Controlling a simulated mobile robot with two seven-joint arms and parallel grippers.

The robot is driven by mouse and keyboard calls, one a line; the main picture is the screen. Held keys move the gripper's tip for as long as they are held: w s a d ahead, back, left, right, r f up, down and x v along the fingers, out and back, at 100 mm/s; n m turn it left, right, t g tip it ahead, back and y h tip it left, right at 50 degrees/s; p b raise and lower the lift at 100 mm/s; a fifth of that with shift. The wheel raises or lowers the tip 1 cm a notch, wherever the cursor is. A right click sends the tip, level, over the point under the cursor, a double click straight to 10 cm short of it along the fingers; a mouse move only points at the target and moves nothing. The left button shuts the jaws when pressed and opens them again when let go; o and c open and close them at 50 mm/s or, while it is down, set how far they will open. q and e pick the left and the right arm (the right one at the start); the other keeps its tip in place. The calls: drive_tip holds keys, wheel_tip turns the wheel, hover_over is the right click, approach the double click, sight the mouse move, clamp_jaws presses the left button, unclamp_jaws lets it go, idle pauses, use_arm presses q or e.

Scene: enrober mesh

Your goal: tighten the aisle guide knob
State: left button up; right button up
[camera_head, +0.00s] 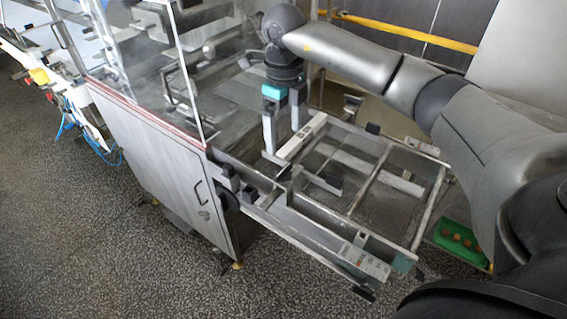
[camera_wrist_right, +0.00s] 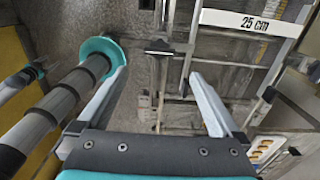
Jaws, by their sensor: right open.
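My right gripper (camera_head: 282,142) points down beside the left end of the metal guide frame (camera_head: 428,215), its two fingers apart and empty. In the right wrist view the open fingers (camera_wrist_right: 160,75) reach towards the frame. A black T-shaped knob (camera_wrist_right: 159,48) shows there between and beyond the fingertips, apart from them. I cannot tell for sure that it is the aisle guide knob. My left gripper is not in view.
A clear guard panel (camera_head: 150,75) and machine cabinet (camera_head: 160,160) stand left. A green crate (camera_head: 447,240) is low at the right. The speckled floor in front is free.

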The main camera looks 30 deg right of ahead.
sight(284, 169)
wheel_tip(284, 169, down, 11)
drive_tip(key=shift+r+p, duration=0.15)
drive_tip(key=shift+p, duration=0.25)
drive_tip(key=c, duration=1.2)
